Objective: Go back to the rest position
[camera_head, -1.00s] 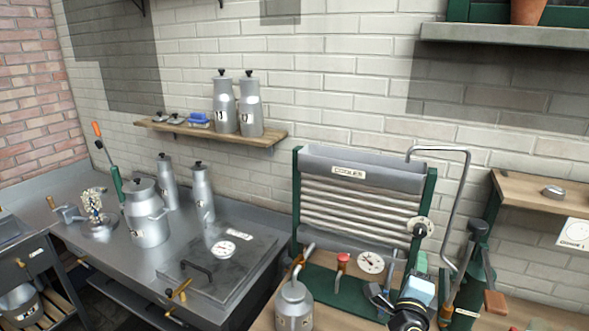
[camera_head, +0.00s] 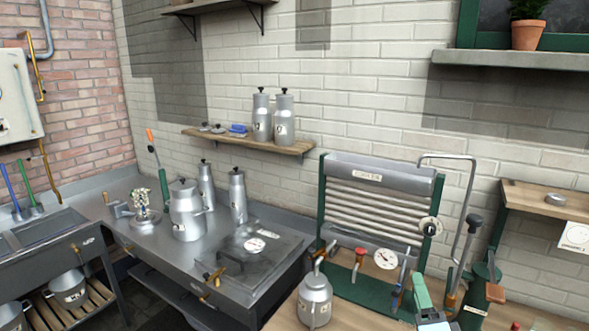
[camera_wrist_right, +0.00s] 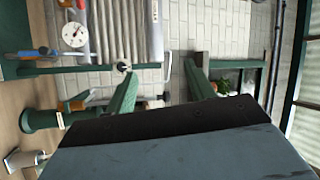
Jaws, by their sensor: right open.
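My right gripper (camera_head: 424,294) shows at the bottom edge of the head view, in front of the cooler's green base, with part of it cut off by the frame. In the right wrist view the gripper (camera_wrist_right: 162,78) has two green fingers spread wide apart, with only the wall behind the gap. It is open and empty. My left gripper is in neither view.
The cooler (camera_head: 380,180) stands on the wooden bench, with a small metal can (camera_head: 315,300) at its left. A lever stand (camera_head: 474,305) is at its right. A steel counter with a lidded can (camera_head: 187,212) is left. Two cans (camera_head: 262,118) stand on the wall shelf.

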